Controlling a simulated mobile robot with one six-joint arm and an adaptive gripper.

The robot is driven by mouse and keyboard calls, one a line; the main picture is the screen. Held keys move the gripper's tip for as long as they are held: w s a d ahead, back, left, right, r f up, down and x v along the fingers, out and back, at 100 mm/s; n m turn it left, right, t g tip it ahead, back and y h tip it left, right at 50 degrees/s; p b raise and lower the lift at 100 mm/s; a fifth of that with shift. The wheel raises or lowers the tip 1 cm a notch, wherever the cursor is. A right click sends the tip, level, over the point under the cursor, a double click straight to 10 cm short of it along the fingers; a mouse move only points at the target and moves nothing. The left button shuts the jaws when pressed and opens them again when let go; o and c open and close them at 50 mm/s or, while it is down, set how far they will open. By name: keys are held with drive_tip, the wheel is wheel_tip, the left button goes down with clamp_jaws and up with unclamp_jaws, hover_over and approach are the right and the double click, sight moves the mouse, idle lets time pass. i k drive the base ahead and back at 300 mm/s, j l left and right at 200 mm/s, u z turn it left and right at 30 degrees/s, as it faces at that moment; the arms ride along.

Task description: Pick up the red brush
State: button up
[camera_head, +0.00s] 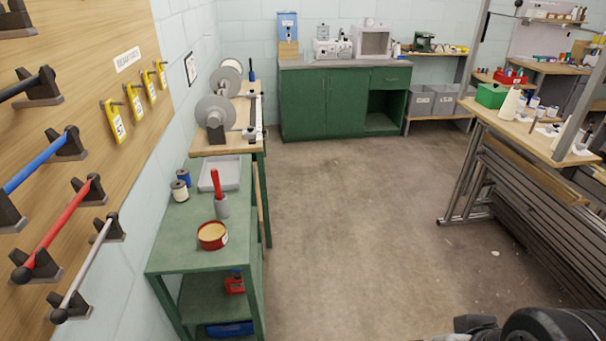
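Black parts of my own arm show at the bottom right corner, well apart from the cup. My gripper's fingertips are not in view.
A red round tin (212,236) stands just in front of the cup. A wooden rod rack (110,60) is at the left. The middle floor (340,230) is clear.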

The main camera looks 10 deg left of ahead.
sight(215, 175)
drive_tip(key=i+l, duration=0.35)
drive_tip(key=i, duration=0.15)
drive_tip(key=i+l+z, duration=0.1)
drive_tip(key=i+l, duration=0.25)
drive_tip(key=i+u, duration=0.2)
drive_tip(key=u, duration=0.25)
drive_tip(key=i+u, duration=0.2)
drive_tip(key=u, duration=0.2)
drive_tip(key=i+u, duration=0.25)
drive_tip(key=u, duration=0.2)
drive_tip(key=i+l+u, duration=0.15)
drive_tip(key=u, duration=0.25)
drive_tip(key=i+l+u, duration=0.15)
drive_tip(key=u, duration=0.3)
drive_tip(key=i+u, duration=0.45)
drive_tip(key=i+l+u, duration=0.15)
drive_tip(key=u, duration=0.3)
drive_tip(key=i+l+u, duration=0.3)
drive_tip(key=u, duration=0.15)
drive_tip(key=i, duration=0.05)
